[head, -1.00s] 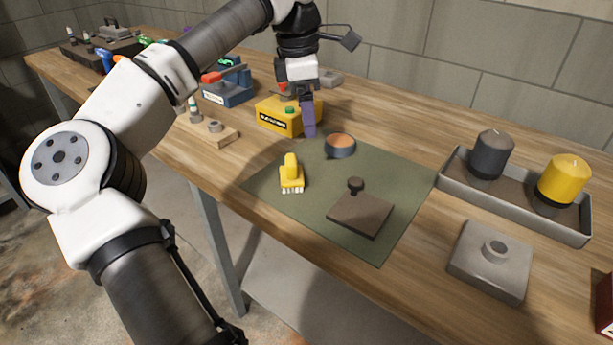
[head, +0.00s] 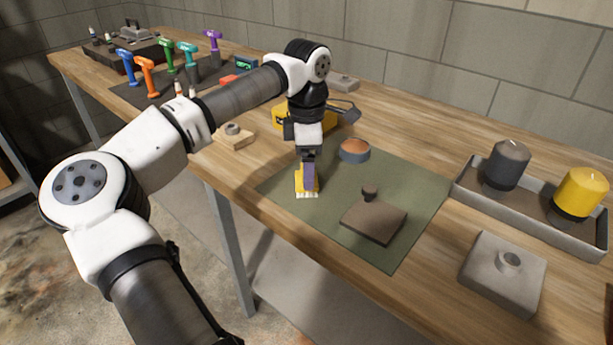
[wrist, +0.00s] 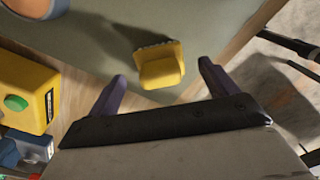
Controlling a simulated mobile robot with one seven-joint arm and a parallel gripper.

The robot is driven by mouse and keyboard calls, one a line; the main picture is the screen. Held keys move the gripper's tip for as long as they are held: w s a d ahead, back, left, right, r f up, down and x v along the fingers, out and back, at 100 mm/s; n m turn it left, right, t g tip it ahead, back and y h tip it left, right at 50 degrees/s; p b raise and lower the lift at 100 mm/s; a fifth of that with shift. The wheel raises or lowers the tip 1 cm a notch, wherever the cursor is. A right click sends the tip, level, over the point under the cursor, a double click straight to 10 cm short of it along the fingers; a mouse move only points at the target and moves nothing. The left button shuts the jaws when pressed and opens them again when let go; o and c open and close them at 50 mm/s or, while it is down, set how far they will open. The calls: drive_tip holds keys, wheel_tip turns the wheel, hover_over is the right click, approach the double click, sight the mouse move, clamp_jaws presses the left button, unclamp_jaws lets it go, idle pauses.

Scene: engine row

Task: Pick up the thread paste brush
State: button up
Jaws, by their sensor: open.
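The thread paste brush (head: 300,183) is yellow with pale bristles. It lies on the green mat (head: 400,247), near the mat's left corner. In the head view my gripper (head: 308,182) points down in front of the brush and hides part of it. In the wrist view the brush (wrist: 160,68) lies ahead of and between my two purple fingers (wrist: 163,82). I cannot tell how high the fingertips are above the mat.
A round tin with orange contents (head: 355,151) and a brown plate with a knob (head: 374,222) share the mat. A yellow box (wrist: 22,95) stands close by. A grey tray (head: 520,217) holds black and yellow cylinders. A grey block (head: 503,275) sits at right.

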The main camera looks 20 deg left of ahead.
drive_tip(key=shift+f, duration=1.6)
drive_tip(key=c, duration=1.2)
wheel_tip(320, 180, up, 10)
drive_tip(key=shift+r+b, duration=0.1)
drive_tip(key=shift+b, duration=0.4)
drive_tip(key=o, duration=0.6)
drive_tip(key=c, duration=0.4)
